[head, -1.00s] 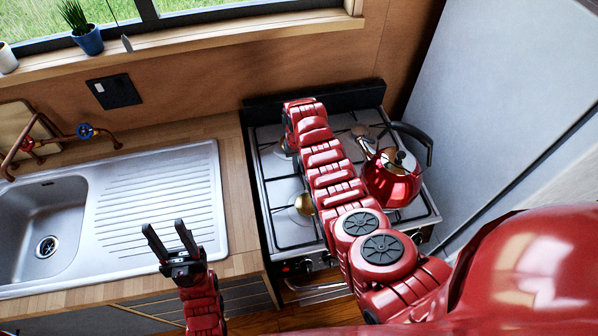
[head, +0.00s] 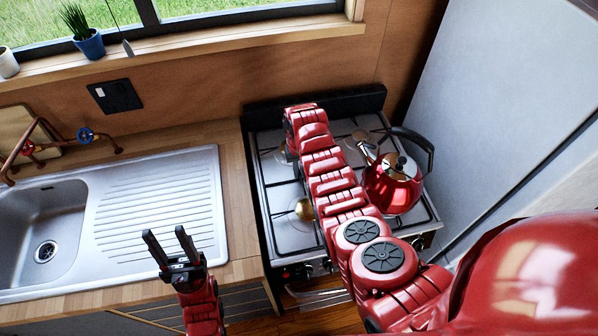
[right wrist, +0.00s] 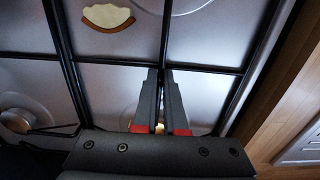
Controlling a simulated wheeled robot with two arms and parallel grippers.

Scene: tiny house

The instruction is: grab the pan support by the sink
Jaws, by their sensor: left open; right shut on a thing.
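The pan support by the sink (head: 284,182) is a black wire grid on the left half of the stove. My right arm covers part of it in the head view, and my right gripper is hidden there. In the right wrist view, my right gripper (right wrist: 163,72) has its two dark fingers close together at a cross bar of the pan support (right wrist: 110,62), shut on it. The grid appears to lie on the steel hob. My left gripper (head: 167,233) is open and empty above the front right of the sink's drainboard.
A red kettle (head: 392,183) stands on the right half of the stove (head: 299,272). The steel sink (head: 150,200) and wooden counter (head: 235,190) lie to the left. A grey cabinet wall (head: 500,90) closes off the right side. A potted plant (head: 88,42) stands on the windowsill.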

